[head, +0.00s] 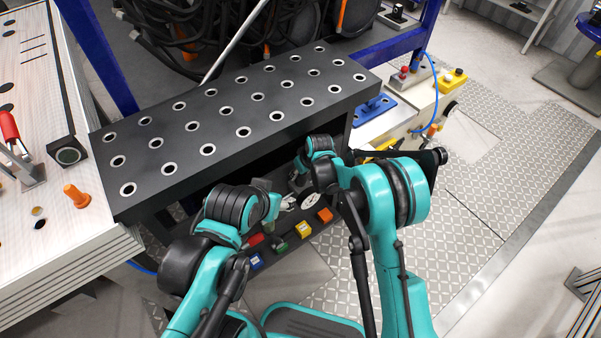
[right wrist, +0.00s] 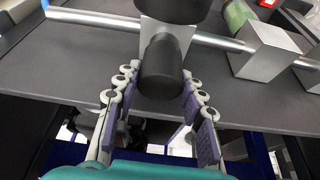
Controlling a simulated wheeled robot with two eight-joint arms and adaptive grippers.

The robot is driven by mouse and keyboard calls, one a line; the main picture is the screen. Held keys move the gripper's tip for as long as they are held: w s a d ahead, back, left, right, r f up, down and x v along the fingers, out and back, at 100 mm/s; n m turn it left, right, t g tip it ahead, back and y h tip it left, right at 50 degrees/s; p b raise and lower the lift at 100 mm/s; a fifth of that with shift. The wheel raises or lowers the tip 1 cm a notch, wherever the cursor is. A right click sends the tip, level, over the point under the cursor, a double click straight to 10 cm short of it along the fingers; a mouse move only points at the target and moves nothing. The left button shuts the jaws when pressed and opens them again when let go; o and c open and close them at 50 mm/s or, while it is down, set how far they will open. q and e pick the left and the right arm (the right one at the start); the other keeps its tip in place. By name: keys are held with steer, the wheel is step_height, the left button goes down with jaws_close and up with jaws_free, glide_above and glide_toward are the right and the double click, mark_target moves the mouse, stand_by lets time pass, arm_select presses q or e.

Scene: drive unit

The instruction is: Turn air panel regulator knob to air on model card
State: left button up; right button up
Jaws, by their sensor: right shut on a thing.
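In the right wrist view a black cylindrical knob (right wrist: 162,68) sticks out of a silver block on a metal pipe. The two fingers of my right gripper (right wrist: 160,80) lie on either side of it, shut on it. In the head view my right gripper (head: 299,183) is at the front of the dark bench, partly hidden by its own wrist, and the knob cannot be made out. My left arm reaches in to the left of it; its gripper (head: 284,203) is small and mostly hidden, so its finger state is unclear. No model card can be made out.
The black bench top (head: 235,110) with rows of ringed holes overhangs the work area. Red, blue, green, yellow (head: 303,230) and orange (head: 325,215) parts and a white round dial (head: 310,200) sit below. A light table (head: 60,235) stands left. Open floor lies right.

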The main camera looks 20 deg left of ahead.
steer(key=shift+m, duration=0.3)
steer(key=o, duration=1.2)
steer(key=shift+c, duration=0.2)
steer(key=v, duration=1.2)
steer(key=shift+a, duration=0.1)
